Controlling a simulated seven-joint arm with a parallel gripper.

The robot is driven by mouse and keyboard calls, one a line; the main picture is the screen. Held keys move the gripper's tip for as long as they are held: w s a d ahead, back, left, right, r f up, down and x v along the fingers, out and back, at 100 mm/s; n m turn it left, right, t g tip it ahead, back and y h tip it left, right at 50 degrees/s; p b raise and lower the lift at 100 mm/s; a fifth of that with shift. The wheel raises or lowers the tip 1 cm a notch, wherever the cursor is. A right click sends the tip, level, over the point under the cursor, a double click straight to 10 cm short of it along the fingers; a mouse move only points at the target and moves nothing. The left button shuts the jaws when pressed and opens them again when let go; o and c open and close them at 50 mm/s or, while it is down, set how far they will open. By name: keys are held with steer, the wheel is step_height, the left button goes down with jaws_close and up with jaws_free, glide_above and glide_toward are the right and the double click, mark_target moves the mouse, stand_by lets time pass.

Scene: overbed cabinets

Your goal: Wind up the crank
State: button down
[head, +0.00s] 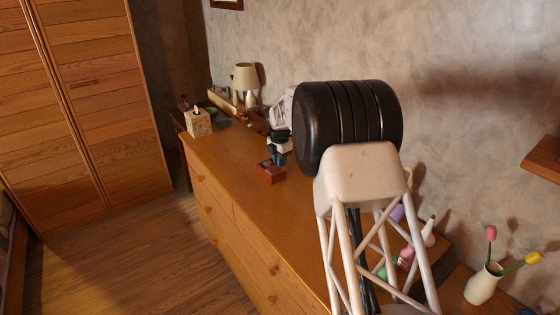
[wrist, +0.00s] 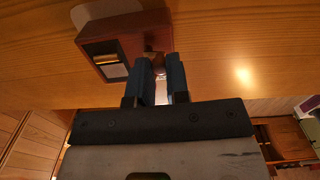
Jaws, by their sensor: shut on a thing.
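A small red-brown box (head: 271,175) stands on the wooden dresser top, near the dresser's front edge. In the wrist view the box (wrist: 135,38) shows a panel of dark and pale bands on one face. My gripper (wrist: 161,60), with two blue fingers, is at the side of the box. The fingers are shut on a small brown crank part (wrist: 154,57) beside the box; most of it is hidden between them. In the head view my gripper (head: 272,160) is small, just above and behind the box, and its grip is hard to make out.
The dresser top (head: 230,165) is clear to the left of the box. A tissue box (head: 198,123) and a lamp (head: 246,78) stand further back. A vase with tulips (head: 482,285) is at the right. My arm hides part of the dresser top.

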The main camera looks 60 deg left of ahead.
steer(key=m, duration=0.4)
steer(key=shift+s+a, duration=0.1)
steer(key=shift+s, duration=0.15)
steer(key=m, duration=0.4)
steer(key=shift+s+a+m, duration=0.15)
steer(key=shift+m, duration=0.15)
steer(key=c, duration=1.1)
jaws_free()
step_height(320, 180, up, 8)
steer(key=shift+f, duration=0.1)
